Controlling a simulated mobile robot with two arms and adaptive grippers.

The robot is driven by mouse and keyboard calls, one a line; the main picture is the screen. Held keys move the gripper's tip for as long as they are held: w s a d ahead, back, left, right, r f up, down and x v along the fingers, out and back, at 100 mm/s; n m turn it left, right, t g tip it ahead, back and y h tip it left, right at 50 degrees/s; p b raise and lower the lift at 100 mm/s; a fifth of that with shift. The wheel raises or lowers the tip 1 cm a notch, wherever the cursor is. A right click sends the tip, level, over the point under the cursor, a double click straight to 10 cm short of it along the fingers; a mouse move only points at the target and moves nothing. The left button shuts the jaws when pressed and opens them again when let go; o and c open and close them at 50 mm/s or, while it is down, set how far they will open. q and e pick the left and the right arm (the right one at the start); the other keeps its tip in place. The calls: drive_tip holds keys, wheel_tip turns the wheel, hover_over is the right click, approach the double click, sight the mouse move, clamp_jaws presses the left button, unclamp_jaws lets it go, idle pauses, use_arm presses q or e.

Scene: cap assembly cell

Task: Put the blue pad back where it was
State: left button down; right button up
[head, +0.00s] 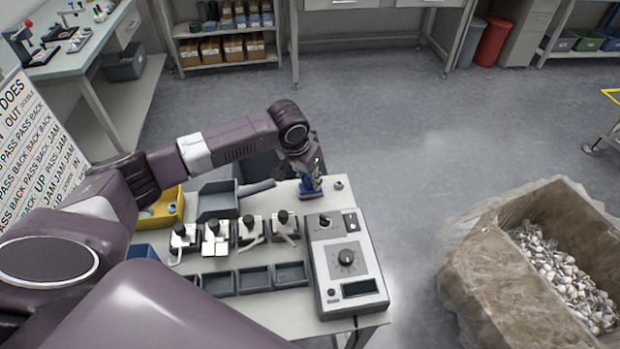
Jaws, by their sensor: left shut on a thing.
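The blue pad (311,193) is at the far right part of the white worktable (352,203), small in the head view. My left gripper (311,179) points down and is shut on the pad. The pad is at or just above the tabletop; I cannot tell whether it touches. My left arm reaches over the table from the left, and the gripper hides part of the pad. My right gripper is not in view.
A grey control box (347,265) with a dial stands just in front of the pad. Several small white presses (216,238) and grey bins (254,279) stand to its left. A yellow bin (160,212) is at the table's left. A large carton (490,285) stands on the floor at right.

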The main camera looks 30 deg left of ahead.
use_arm(q)
drive_tip(key=shift+f, duration=0.2)
drive_tip(key=shift+f, duration=0.1)
drive_tip(key=c, duration=1.7)
unclamp_jaws()
drive_tip(key=b+v, duration=0.1)
drive_tip(key=v, duration=1.1)
